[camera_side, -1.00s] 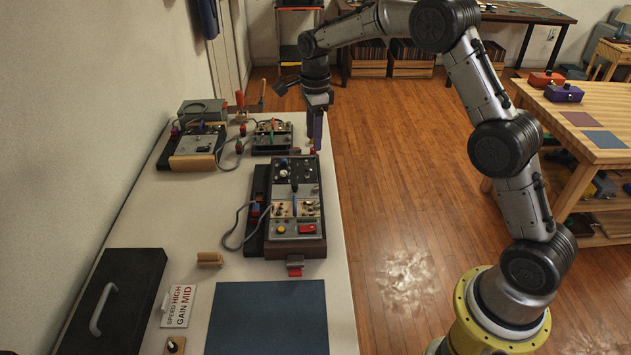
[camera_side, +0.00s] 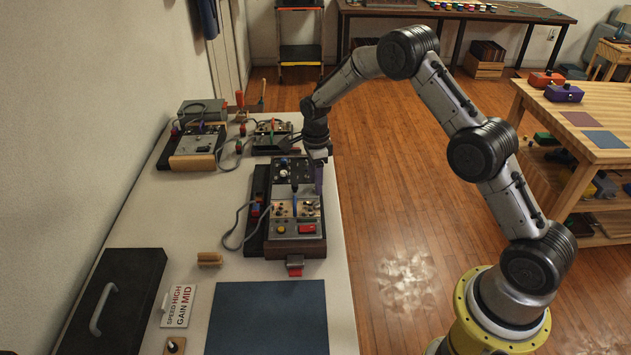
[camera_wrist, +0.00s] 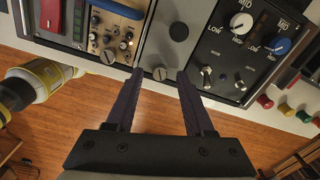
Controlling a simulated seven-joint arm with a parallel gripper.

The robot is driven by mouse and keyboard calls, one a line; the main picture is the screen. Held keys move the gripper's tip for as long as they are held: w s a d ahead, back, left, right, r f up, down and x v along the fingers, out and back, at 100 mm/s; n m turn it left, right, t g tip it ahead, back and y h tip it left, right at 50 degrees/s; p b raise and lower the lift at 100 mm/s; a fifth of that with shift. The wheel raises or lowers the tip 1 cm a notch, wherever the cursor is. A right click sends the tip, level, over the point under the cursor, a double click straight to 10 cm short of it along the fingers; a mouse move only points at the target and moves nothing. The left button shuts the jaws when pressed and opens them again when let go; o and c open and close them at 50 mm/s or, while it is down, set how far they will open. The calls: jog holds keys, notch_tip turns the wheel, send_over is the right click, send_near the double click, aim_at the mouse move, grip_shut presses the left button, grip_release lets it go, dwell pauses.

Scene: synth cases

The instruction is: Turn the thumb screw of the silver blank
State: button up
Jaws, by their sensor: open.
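In the wrist view the silver blank (camera_wrist: 162,48) is a plain grey panel between a beige module and a black one. It has a dark round spot in its upper part. Its slotted thumb screw (camera_wrist: 160,73) sits at its near edge. My gripper (camera_wrist: 160,74) is open and empty, with its two dark fingertips on either side of the screw in the picture. I cannot tell how high the tips are above it. In the side view my gripper (camera_side: 318,191) is over the right edge of the device, and the thumb screw cannot be made out.
The beige module (camera_wrist: 115,32) has its own slotted screw (camera_wrist: 108,56). The black module (camera_wrist: 238,48) carries knobs and toggles. More devices (camera_side: 195,145) stand farther back on the bench. A dark case (camera_side: 110,300), a sign (camera_side: 178,306) and a blue mat (camera_side: 268,318) lie in front.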

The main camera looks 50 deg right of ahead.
jog(key=shift+f, duration=0.25)
grip_shut()
